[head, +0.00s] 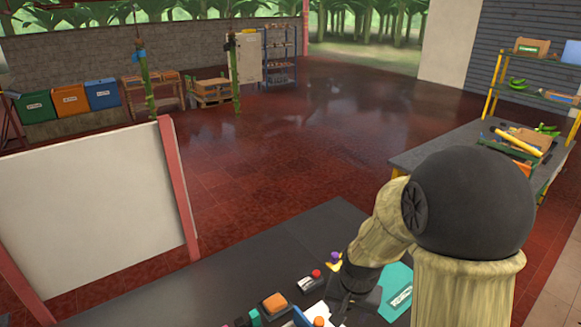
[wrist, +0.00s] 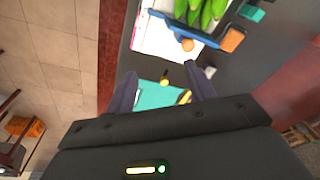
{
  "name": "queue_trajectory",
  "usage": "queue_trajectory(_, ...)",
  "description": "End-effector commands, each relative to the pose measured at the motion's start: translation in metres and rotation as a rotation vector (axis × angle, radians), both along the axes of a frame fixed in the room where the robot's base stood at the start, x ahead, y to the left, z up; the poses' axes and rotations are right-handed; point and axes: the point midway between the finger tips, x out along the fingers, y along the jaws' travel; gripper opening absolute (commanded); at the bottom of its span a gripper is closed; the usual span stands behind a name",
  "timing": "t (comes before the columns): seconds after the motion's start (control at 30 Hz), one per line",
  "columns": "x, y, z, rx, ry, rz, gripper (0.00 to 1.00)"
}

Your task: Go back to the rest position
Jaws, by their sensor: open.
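My gripper (wrist: 163,90) is open in the wrist view, its two dark fingers spread apart. No object is clasped between them. Below and beyond the fingers lie a teal mat (wrist: 160,97) and a small yellow-tipped item (wrist: 164,82) on the dark tabletop. In the head view my arm bends down over the near table, and its dark end (head: 345,288) is above the right part of the tabletop. The fingertips cannot be made out clearly there.
The near dark table (head: 280,245) holds an orange-topped block (head: 274,303) and other small items. Green bananas (wrist: 205,12) lie on a white sheet. A white panel (head: 90,200) stands at left. A side table (head: 435,150) is at right. Open red floor lies beyond.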

Motion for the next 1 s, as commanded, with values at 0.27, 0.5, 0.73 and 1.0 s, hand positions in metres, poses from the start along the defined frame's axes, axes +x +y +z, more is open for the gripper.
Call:
queue_trajectory(0.27, -0.061, -0.018, 0.021, -0.056, -0.075, 0.274, 0.55)
queue_trajectory(0.5, -0.076, -0.022, 0.025, -0.076, -0.088, 0.352, 0.55)
queue_trajectory(0.73, -0.075, -0.022, 0.025, -0.075, -0.087, 0.350, 0.55)
queue_trajectory(1.0, -0.075, -0.022, 0.025, -0.075, -0.087, 0.349, 0.55)
